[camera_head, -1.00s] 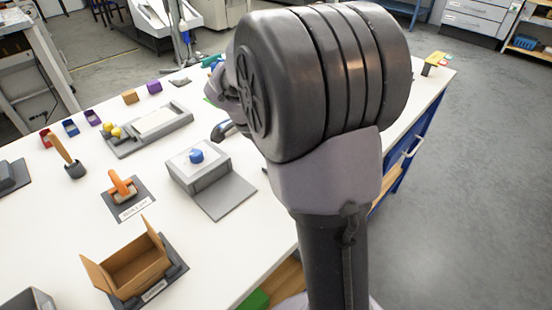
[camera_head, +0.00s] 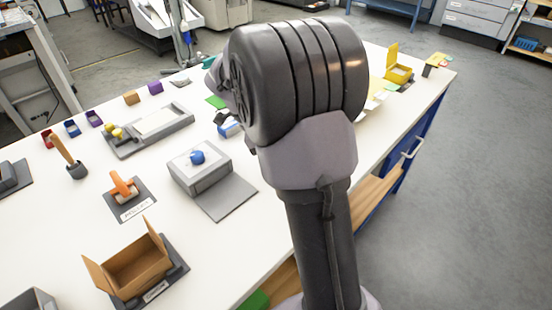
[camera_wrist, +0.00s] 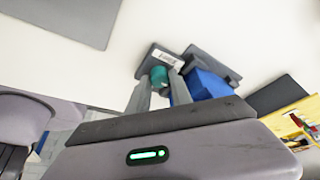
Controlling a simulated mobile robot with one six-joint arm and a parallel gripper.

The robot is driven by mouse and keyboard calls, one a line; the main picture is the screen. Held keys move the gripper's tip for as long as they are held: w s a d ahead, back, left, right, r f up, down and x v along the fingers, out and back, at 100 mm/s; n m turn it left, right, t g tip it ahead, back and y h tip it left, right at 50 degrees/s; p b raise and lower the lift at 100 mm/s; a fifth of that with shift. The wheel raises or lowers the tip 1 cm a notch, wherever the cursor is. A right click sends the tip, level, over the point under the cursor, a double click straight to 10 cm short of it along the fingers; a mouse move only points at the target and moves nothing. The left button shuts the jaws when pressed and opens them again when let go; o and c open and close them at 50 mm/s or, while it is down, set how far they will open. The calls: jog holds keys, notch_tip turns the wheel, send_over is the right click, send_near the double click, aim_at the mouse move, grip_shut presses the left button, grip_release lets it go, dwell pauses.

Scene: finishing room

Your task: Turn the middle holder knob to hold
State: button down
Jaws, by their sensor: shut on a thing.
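In the wrist view, my gripper (camera_wrist: 160,82) has its two fingers on either side of a short teal cylinder (camera_wrist: 159,75), shut on it. The cylinder stands at a dark grey base with a small white label (camera_wrist: 164,57); the lettering is too small to read. I cannot tell whether the cylinder is the middle holder knob. A blue block (camera_wrist: 208,85) with a dark grey part lies close beside the right finger. In the head view, my arm hides the gripper and what it holds. A grey box there carries a blue knob (camera_head: 197,157), away from my gripper.
On the white table (camera_head: 80,210) stand an open cardboard box (camera_head: 135,268), an orange-handled tool (camera_head: 123,184), a grey tray (camera_head: 150,130) and a brush-like tool (camera_head: 68,157). A yellow open box (camera_head: 398,70) stands at the far right. Papers lie near it.

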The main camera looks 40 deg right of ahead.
dwell(0.3)
jog(key=c, duration=1.5)
grip_release()
jog(key=shift+o, duration=0.2)
jog(key=p+v, duration=0.8)
jog(key=v, duration=0.9)
jog(key=shift+r+p, duration=0.15)
jog(key=shift+p, duration=0.25)
